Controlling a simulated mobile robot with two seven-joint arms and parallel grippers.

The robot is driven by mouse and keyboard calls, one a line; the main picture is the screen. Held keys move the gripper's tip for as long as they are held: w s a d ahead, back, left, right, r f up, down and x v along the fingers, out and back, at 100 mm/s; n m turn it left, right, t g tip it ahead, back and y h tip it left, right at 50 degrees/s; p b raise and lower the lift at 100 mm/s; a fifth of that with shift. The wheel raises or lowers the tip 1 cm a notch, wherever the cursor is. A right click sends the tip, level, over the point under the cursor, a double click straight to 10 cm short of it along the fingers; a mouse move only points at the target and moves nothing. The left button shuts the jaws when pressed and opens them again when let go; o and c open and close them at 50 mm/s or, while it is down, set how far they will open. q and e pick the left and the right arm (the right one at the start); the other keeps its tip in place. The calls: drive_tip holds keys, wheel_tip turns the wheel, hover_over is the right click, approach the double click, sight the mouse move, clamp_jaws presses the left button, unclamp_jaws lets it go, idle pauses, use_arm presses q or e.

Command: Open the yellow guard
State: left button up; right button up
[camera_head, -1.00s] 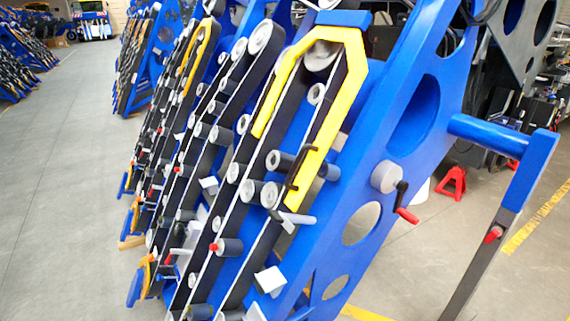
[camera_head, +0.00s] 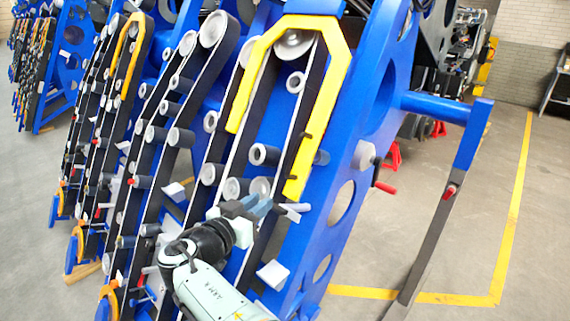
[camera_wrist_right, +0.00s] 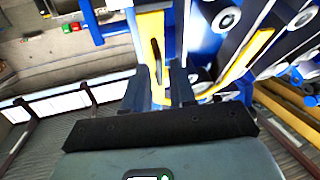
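The yellow guard (camera_head: 331,83) is an angular arch over the top of the nearest blue chassis unit. Its long right leg runs down beside the belt. A dark handle (camera_wrist_right: 156,60) shows on a yellow strip of the guard in the right wrist view. Contact with the handle cannot be told. My left gripper is not in view.
The blue side plate (camera_head: 345,190) with round holes, rollers and a red-handled crank (camera_head: 385,187) are close to the right of the gripper. A blue arm on a dark post (camera_head: 437,225) stands farther right. Open floor (camera_head: 415,265) lies between them.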

drive_tip(key=m+h, duration=0.1)
drive_tip(key=m, duration=0.1)
approach(291, 160)
drive_tip(key=s, duration=0.1)
drive_tip(key=shift+t, duration=0.3)
drive_tip(key=p+x, duration=0.4)
drive_tip(key=x, duration=0.6)
drive_tip(key=shift+a, duration=0.15)
drive_tip(key=shift+f+p+x, duration=0.2)
drive_tip(key=shift+p+x, duration=0.2)
drive_tip(key=shift+x, duration=0.6)
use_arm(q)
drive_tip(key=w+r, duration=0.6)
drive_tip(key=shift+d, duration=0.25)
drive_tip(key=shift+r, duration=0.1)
use_arm(e)
drive_tip(key=shift+s+a, duration=0.1)
